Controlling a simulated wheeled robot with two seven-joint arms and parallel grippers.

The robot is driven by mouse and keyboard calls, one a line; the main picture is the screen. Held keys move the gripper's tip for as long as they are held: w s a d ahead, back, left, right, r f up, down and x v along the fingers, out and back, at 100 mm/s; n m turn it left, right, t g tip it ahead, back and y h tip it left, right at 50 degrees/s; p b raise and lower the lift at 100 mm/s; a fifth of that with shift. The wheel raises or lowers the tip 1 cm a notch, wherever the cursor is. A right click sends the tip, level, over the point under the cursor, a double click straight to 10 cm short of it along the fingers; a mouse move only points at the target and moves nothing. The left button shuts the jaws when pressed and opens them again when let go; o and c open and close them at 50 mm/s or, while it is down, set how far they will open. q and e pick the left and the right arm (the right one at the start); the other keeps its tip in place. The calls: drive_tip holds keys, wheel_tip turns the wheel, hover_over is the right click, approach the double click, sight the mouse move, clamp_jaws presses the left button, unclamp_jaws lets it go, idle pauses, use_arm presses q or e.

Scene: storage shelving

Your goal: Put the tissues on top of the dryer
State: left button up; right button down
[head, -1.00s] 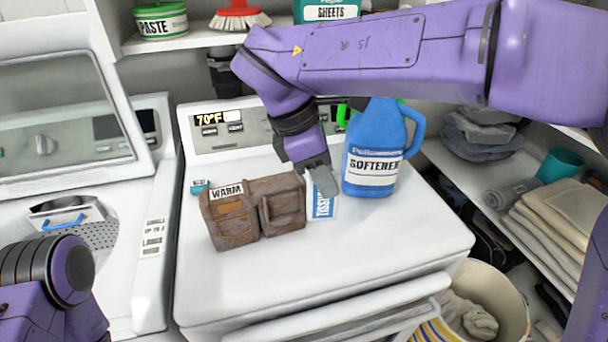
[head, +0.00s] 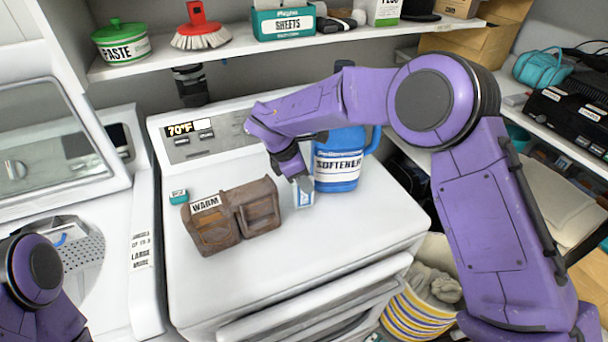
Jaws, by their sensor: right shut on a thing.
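The tissues, a small white and blue pack (head: 304,199), stand on the white dryer top (head: 350,228), between the brown bag labelled WARM (head: 259,208) and the blue softener jug (head: 338,177). My right gripper (head: 303,183) reaches down from above and is shut on the tissues' upper part, hiding some of the pack. The pack's lower end appears to touch the dryer top, but I cannot be sure. Part of my left arm shows at the lower left; its gripper is out of view.
A shelf above holds a green PASTE pot (head: 122,47), a red brush (head: 200,30) and a teal SHEETS box (head: 283,23). A small teal box (head: 178,196) sits left of the bag. The dryer top's front is clear. A striped basket (head: 415,311) stands at right.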

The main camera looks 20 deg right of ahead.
drive_tip(key=shift+w+f, duration=0.25)
drive_tip(key=shift+f, duration=0.1)
drive_tip(key=shift+s+f+b, duration=0.1)
drive_tip(key=shift+f+b, duration=0.05)
drive_tip(key=shift+b, duration=0.25)
drive_tip(key=c, duration=1)
unclamp_jaws()
drive_tip(key=shift+o, duration=0.2)
drive_tip(key=shift+r+p, duration=0.3)
drive_tip(key=shift+p, duration=0.05)
drive_tip(key=shift+a+r, duration=0.2)
drive_tip(key=b+v, duration=0.3)
drive_tip(key=v, duration=0.8)
drive_tip(key=shift+r, duration=0.25)
